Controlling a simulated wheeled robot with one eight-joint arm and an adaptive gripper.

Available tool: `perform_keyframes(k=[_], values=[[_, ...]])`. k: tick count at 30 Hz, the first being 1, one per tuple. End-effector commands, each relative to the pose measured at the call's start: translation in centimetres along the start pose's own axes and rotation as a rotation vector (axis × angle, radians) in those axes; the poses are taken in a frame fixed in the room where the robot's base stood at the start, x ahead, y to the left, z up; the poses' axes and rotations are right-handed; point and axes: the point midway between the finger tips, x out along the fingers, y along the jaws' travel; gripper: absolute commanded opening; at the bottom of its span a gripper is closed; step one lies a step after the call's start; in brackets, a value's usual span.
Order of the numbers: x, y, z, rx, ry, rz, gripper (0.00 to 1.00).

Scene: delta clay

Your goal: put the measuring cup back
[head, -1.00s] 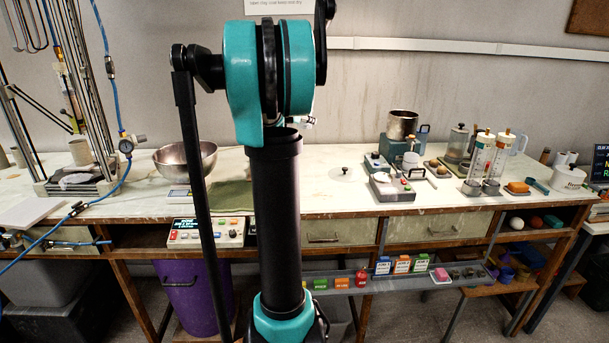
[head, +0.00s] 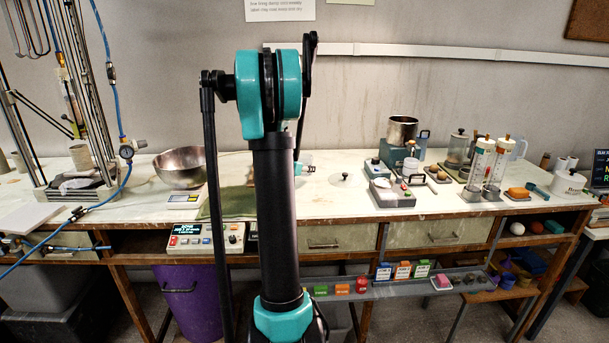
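I cannot pick out the measuring cup with certainty. A translucent bluish jug with a handle (head: 519,148) stands at the back right of the worktop. A small pale cup-like thing (head: 410,167) is by the grey apparatus right of centre. My arm stands upright in the middle of the head view and hides part of the worktop. A small teal and light-grey part at my arm's end, likely my gripper (head: 305,169), peeks out right of the arm over the worktop. Its fingers and anything in them are too small and hidden to tell.
A metal bowl (head: 180,167) stands left, near a control box (head: 207,237). A steel pot (head: 402,129) and two clear cylinders (head: 487,165) stand right. A low shelf (head: 400,288) holds small coloured containers. The worktop (head: 325,199) is fairly clear right of my arm.

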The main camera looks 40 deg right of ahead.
Motion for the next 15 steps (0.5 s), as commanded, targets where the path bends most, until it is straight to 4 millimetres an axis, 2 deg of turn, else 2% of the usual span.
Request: perform_keyframes(k=[6,15], values=[[1.0,0.0,-2.3,0.000,0.000,0.000,0.16],[1.1,0.0,-2.5,0.000,0.000,0.000,0.16]])
